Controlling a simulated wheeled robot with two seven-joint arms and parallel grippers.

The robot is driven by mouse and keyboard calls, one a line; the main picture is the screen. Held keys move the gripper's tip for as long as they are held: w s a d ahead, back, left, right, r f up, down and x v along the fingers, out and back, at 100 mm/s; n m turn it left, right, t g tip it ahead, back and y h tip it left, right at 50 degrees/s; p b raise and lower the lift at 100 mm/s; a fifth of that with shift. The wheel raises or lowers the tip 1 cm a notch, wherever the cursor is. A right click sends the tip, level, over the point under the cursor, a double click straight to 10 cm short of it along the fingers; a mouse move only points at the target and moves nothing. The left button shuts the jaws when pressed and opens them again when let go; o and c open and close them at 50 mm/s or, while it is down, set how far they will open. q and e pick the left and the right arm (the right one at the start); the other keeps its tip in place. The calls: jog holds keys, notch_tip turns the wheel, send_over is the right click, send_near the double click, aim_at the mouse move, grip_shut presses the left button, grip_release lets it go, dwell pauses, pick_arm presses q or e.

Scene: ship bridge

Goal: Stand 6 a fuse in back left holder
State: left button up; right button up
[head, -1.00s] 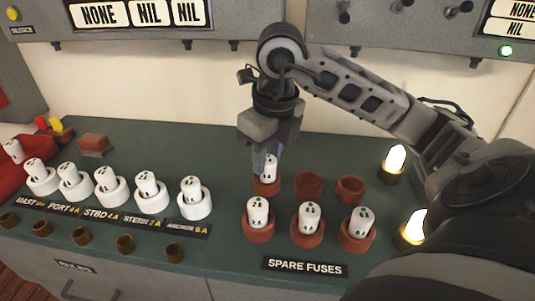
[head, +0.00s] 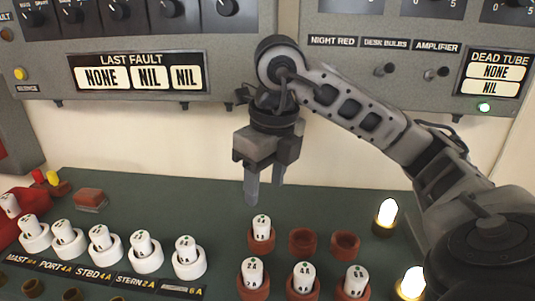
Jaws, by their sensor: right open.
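A white fuse (head: 262,226) stands upright in the back left red-brown holder (head: 262,244) of the spare group; its marking is too small to read surely. My right gripper (head: 264,188) is open and empty, pointing down just above and behind this fuse, apart from it. The back middle holder (head: 303,242) and back right holder (head: 345,245) are empty. The front row's white fuses (head: 253,269) stand in their own holders. My left gripper is not in view.
A row of white sockets with fuses (head: 102,240) stands at the left, behind rating labels. Two lit lamps (head: 386,214) stand right of the holders, near my right arm. A grey panel with dials and switches (head: 130,75) hangs on the wall behind.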

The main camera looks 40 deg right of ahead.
jog(key=r, duration=0.2)
jog(key=r+p, duration=0.1)
jog(key=r, duration=0.1)
jog(key=shift+s, duration=0.25)
dwell(0.3)
